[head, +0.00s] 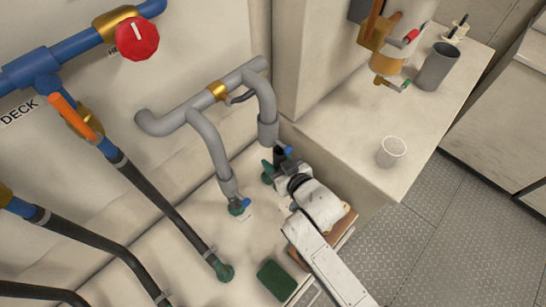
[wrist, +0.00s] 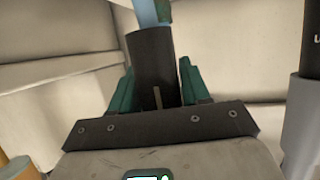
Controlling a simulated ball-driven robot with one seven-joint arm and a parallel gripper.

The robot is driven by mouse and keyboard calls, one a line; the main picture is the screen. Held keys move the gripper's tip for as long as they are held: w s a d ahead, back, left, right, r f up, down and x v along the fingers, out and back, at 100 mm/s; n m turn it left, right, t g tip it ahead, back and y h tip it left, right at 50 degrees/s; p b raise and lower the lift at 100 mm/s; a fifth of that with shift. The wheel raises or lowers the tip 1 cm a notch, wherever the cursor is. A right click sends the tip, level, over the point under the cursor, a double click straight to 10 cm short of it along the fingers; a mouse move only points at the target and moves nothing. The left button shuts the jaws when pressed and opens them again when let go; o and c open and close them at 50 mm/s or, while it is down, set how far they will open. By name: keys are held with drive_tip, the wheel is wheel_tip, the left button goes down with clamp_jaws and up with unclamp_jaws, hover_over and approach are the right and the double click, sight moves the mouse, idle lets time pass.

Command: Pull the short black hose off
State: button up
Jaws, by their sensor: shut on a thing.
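The short black hose (head: 279,157) is a dark sleeve just below the right-hand grey pipe end (head: 267,131). In the wrist view the hose (wrist: 153,58) stands nearly upright between the green fingers. A light blue piece (wrist: 148,12) meets its top end, with a bit of green beside it; I cannot tell how far it sits inside. My gripper (head: 276,168) is shut on the hose, and its fingers also show in the wrist view (wrist: 155,90). The hose's lower end is hidden behind the gripper body.
Left of my arm, another grey pipe ends at a green fitting (head: 237,208). Long black hoses (head: 165,205) run further left. A dark green block (head: 277,279) lies near my arm. A white cup (head: 391,152) and grey tumbler (head: 437,67) stand on the ledge at right.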

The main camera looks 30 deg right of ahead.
drive_tip(key=shift+s+d+p, duration=0.25)
drive_tip(key=shift+s+p, duration=0.05)
drive_tip(key=shift+s, duration=0.5)
drive_tip(key=shift+s+d+p, duration=0.25)
drive_tip(key=shift+s+p, duration=0.1)
drive_tip(key=shift+s, duration=0.4)
drive_tip(key=shift+s+d+p, duration=0.25)
drive_tip(key=shift+s+p, duration=0.05)
drive_tip(key=shift+s, duration=0.5)
